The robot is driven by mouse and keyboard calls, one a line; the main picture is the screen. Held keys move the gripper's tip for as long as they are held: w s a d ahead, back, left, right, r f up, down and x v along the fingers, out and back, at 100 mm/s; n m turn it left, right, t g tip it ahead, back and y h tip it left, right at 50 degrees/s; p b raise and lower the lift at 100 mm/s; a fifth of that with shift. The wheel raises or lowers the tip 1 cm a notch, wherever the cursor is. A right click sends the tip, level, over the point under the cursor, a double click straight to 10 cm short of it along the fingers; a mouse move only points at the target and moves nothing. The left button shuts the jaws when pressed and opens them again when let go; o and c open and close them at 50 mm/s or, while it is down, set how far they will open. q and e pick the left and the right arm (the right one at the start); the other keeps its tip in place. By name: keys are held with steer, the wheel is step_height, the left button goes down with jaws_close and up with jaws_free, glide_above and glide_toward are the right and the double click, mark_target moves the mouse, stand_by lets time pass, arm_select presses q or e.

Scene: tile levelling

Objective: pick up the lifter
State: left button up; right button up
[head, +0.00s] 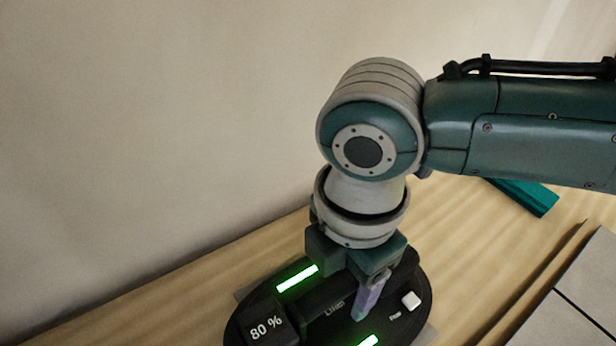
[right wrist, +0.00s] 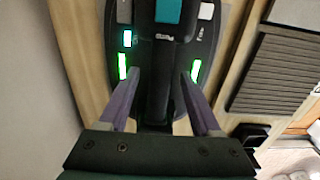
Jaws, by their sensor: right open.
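The lifter (head: 240,322) is a black rounded device with green lights, a white button and a display reading "80 %". It lies on the wooden surface at the bottom of the head view, partly cut off and partly covered by my right arm. In the right wrist view the lifter (right wrist: 205,45) fills the upper middle, with a dark handle bar along its centre. My right gripper (right wrist: 161,76) is open, its two purple fingers on either side of the bar with gaps showing. In the head view, the right gripper (head: 345,297) points down over the lifter. My left gripper is out of view.
A teal block (head: 528,197) lies on the wood behind my right arm. Light grey tiles (head: 580,300) are at the lower right. A dark ribbed panel (right wrist: 272,75) lies right of the lifter in the right wrist view. A plain wall (head: 150,130) rises behind the wooden surface.

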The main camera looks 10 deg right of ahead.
steer(key=shift+f, duration=0.25)
stand_by(0.4)
jaws_close()
stand_by(0.5)
steer(key=shift+r, duration=0.1)
